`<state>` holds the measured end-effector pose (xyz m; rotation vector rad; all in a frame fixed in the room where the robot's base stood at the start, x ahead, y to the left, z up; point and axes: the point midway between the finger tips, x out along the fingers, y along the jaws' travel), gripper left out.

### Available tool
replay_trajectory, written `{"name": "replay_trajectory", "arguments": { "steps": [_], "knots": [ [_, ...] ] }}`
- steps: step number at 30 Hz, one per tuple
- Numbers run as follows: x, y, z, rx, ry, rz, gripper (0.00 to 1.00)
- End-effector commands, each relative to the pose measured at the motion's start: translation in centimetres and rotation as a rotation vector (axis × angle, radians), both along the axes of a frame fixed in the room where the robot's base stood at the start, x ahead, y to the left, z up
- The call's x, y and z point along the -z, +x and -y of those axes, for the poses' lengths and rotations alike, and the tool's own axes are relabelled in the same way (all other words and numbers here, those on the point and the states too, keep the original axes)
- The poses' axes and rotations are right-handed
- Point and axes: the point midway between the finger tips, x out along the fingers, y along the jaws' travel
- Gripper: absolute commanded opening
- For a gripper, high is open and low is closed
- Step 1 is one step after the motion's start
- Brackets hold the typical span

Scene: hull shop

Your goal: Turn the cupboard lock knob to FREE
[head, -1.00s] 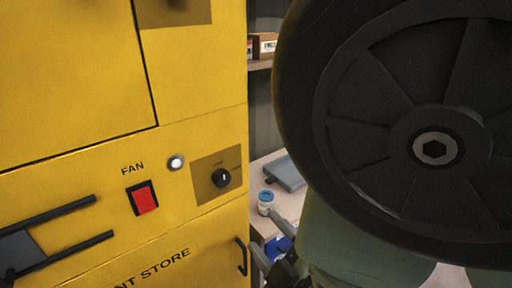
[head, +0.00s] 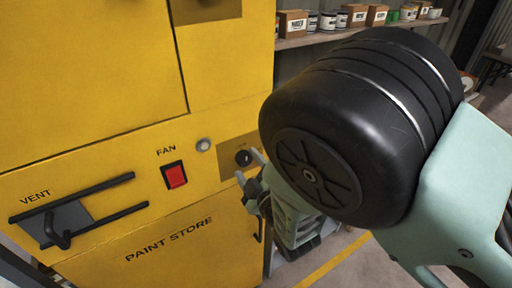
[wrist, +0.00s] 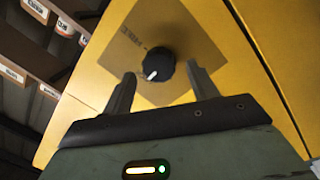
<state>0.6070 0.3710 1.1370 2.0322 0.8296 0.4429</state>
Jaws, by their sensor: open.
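The lock knob (head: 243,158) is a round black dial with a white pointer mark, set on a brown square plate (head: 228,172) on the yellow cupboard (head: 130,195). In the wrist view the knob (wrist: 159,64) lies ahead of and between the fingers of my gripper (wrist: 158,82), with bare plate visible on both sides. The fingers are open and appear apart from the knob. In the head view my gripper (head: 247,172) is close to the knob and partly hides the plate.
Left of the knob are a round white lamp (head: 203,145), a red FAN switch (head: 175,176) and a VENT slider (head: 70,222) between black rails. A black door handle (head: 257,224) is below. Shelves with boxes and tins (head: 350,18) stand behind right.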

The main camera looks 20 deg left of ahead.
Motion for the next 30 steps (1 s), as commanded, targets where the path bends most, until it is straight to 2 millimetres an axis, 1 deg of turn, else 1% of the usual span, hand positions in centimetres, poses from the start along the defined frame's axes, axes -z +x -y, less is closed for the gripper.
{"name": "replay_trajectory", "arguments": {
  "steps": [5, 14, 15, 17, 18, 19, 30],
  "knots": [
    [-0.04, 0.81, -0.77, -0.001, -0.001, -0.001, 0.59],
    [0.04, 0.93, -0.88, 0.000, 0.000, 0.000, 0.59],
    [0.03, 0.92, -0.88, 0.000, 0.000, 0.000, 0.47],
    [0.03, 0.92, -0.88, 0.000, 0.000, 0.000, 0.31],
    [0.03, 0.91, -0.87, 0.000, 0.000, 0.000, 0.20],
    [0.03, 0.91, -0.87, 0.000, 0.000, 0.000, 0.14],
    [0.23, 0.98, -0.79, 0.003, 0.029, -0.033, 0.14]
  ]
}}
